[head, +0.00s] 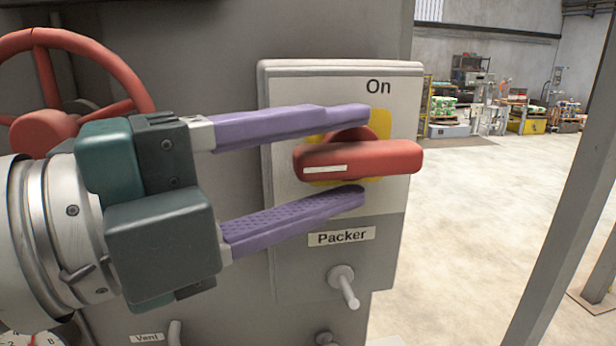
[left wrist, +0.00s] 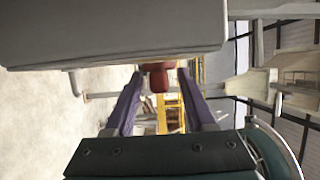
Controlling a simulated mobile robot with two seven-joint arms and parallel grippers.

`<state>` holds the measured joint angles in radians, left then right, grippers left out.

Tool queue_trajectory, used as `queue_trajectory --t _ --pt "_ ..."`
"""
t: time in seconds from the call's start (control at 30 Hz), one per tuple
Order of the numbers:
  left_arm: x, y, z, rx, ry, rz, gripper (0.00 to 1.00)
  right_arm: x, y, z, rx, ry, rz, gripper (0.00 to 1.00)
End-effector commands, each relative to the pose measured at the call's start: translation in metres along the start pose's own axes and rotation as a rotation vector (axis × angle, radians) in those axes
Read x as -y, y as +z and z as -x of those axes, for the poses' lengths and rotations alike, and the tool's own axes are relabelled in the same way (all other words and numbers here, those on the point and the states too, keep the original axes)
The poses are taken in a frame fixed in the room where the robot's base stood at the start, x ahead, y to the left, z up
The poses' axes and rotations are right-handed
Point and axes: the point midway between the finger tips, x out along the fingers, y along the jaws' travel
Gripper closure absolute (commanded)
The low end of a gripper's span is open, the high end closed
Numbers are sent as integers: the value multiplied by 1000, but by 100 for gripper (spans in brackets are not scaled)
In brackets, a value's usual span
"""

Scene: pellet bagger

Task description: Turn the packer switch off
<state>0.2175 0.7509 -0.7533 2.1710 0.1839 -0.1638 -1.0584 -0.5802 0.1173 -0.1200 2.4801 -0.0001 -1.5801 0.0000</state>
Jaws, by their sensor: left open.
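The packer switch (head: 362,160) is a red rotary handle on a yellow plate, mounted on a grey box labelled "On" above and "Packer" below. Its handle lies roughly horizontal in the head view. My left gripper (head: 366,150) is open, with one purple finger above the handle and the other below it. I see gaps between the fingers and the handle; contact is not clear. In the left wrist view the red handle (left wrist: 158,76) shows between the far ends of the two fingers. My right gripper is not in view.
A red handwheel (head: 45,131) is at the left behind my left arm. A small grey lever (head: 345,287) sticks out below the Packer label (head: 341,237). A grey post (head: 566,190) stands at the right. Open floor (head: 460,220) lies between the cabinet and the post.

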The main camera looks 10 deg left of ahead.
Motion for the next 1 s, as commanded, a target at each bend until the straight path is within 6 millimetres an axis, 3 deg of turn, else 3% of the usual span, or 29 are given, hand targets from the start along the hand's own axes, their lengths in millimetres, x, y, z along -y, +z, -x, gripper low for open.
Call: queue_trajectory --t 0.2,0.4,0.63,1.0 --pt "-10 -2 43 -3 9 -5 45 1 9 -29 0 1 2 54" --pt "-5 0 72 2 6 0 45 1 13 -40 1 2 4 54" --pt "-2 0 86 1 2 -1 45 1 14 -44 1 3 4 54" --pt "0 0 89 -1 2 -2 45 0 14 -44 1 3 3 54"
